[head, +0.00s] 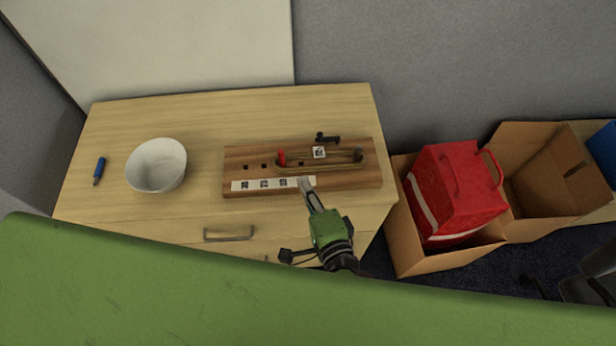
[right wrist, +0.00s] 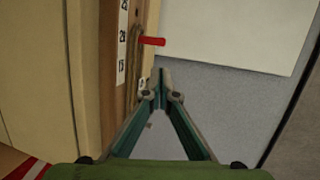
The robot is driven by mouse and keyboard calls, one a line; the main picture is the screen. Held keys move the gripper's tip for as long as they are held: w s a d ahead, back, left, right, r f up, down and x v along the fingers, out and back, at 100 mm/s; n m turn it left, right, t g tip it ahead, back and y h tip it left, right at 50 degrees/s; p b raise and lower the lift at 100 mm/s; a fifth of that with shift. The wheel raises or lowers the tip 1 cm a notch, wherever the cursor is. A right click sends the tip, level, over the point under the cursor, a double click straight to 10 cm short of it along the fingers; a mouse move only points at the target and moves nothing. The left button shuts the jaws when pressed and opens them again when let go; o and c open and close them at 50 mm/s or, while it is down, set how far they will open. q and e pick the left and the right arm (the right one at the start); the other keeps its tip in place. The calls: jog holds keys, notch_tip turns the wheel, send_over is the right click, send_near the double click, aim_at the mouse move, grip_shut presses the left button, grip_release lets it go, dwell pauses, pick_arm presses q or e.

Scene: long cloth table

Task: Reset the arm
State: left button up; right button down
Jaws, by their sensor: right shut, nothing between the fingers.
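My right gripper (head: 304,182) is shut and empty. Its fingertips are over the front edge of a wooden board (head: 352,180), at the right end of a white marked strip (head: 262,184); I cannot tell if they touch. On the board are a red peg (head: 282,157), a small white marked tile (head: 319,152), a brown looped band or frame and a black lever-like part (head: 328,139) at the back edge. In the right wrist view the closed fingertips (right wrist: 160,76) show empty, with the red peg (right wrist: 152,41) and board edge beyond. My left gripper is out of view.
The board lies on a pale wooden cabinet (head: 200,108) with a drawer handle (head: 229,236). A white bowl (head: 157,166) and a blue marker-like object (head: 99,171) are at left. Cardboard boxes (head: 431,263) stand right, one holding a red bag (head: 455,190). The cabinet's back strip is clear.

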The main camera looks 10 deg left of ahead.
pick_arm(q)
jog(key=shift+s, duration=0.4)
